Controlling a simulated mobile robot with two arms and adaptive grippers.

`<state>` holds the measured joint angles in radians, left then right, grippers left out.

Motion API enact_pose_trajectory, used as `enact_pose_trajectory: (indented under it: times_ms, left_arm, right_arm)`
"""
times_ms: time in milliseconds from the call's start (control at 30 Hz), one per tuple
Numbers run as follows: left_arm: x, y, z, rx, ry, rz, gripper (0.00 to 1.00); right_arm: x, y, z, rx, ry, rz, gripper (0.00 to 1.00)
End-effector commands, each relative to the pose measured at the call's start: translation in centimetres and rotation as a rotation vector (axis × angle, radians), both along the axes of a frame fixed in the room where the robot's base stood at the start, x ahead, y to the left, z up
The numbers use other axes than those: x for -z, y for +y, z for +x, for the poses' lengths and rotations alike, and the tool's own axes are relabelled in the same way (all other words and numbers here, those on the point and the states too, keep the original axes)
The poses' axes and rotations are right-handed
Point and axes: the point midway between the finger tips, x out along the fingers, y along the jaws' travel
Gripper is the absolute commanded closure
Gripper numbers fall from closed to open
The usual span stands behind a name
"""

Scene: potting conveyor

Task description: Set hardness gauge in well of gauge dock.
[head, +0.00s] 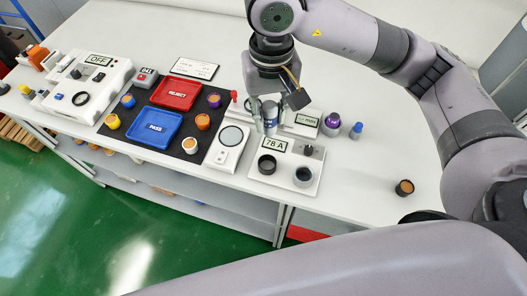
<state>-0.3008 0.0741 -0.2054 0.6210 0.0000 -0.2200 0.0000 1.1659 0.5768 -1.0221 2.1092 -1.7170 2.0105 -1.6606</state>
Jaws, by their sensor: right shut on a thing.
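My right gripper (269,108) is shut on a small upright cylinder, dark blue-grey with a pale top, which I take to be the hardness gauge (270,118). The fingers cover its sides. It appears just behind a white panel, which I take to be the gauge dock (254,180). The dock has a "78 A" display (274,143), a black ring (267,165) at its left and a round dark cup-like fitting (304,177) at its right front. Which of these is the well, and the gauge's height above the table, I cannot tell. My left gripper is not in view.
A white device with a round grey disc (231,136) stands left of the dock. A black mat holds a red REJECT tray (177,93), a blue PASS tray (154,127) and several coloured pots. A purple-topped pot (332,122) stands behind right.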

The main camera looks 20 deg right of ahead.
Motion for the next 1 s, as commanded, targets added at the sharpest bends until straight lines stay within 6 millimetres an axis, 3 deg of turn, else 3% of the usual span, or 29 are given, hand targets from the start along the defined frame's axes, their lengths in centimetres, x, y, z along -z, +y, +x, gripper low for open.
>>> enact_pose_trajectory:
  times_ms: [167,400,833,1000]
  left_arm:
    - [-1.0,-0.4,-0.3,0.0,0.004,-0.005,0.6]
    - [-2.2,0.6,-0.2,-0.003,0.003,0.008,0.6]
    - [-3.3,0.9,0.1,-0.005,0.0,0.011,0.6]
    - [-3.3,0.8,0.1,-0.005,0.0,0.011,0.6]
  right_arm:
    - [4.4,0.0,-0.3,-0.001,0.007,0.0,1.0]
    - [9.9,0.0,-0.2,-0.001,0.003,-0.002,1.0]
    - [14.8,0.1,-0.1,-0.001,0.002,0.001,1.0]
    - [15.4,0.1,0.0,-0.003,-0.002,0.001,1.0]
